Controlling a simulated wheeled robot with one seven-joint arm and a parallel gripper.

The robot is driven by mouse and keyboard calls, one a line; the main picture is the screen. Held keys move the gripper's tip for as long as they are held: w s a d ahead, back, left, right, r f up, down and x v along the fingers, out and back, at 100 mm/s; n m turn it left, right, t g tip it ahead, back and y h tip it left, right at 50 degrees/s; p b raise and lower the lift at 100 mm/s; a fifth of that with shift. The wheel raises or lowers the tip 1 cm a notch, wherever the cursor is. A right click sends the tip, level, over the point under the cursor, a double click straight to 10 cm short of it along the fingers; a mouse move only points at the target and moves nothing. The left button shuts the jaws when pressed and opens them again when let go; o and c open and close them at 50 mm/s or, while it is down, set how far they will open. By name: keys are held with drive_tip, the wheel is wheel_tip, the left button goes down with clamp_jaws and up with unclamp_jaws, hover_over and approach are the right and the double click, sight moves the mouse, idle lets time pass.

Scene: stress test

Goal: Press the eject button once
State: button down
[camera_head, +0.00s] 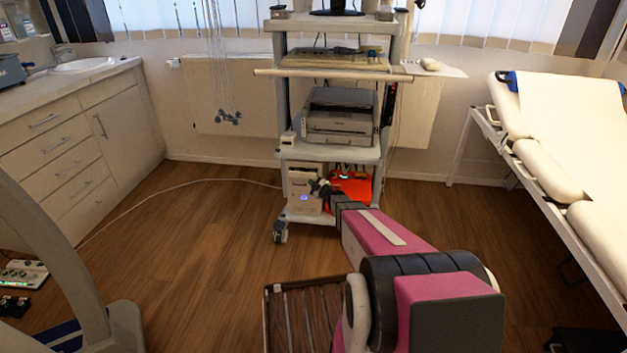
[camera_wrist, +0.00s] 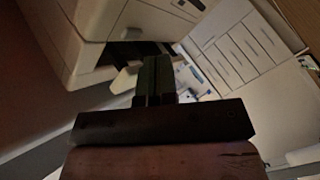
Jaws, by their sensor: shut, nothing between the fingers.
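A beige computer tower (camera_head: 304,188) with a small blue light stands on the lowest shelf of the trolley in the head view. I cannot make out an eject button on it; it is too small or hidden. My gripper (camera_head: 320,186) is in front of the tower's right side, its dark fingers partly overlapping it. I cannot tell whether they touch it. In the wrist view, my gripper (camera_wrist: 157,65) is shut and empty, with pale casings close beside and beyond the fingers at the upper left.
A printer (camera_head: 340,115) sits on the trolley shelf above. An orange-red item (camera_head: 352,188) lies right of the tower. A white cable crosses the floor at left. An examination couch (camera_head: 545,165) stands at right, drawers (camera_head: 60,150) at left. Open wooden floor lies between.

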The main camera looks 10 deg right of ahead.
drive_tip(key=s, duration=0.2)
drive_tip(key=s+a, duration=0.1)
drive_tip(key=s, duration=0.1)
drive_tip(key=shift+s+a, duration=0.1)
drive_tip(key=shift+a, duration=0.1)
idle(0.6)
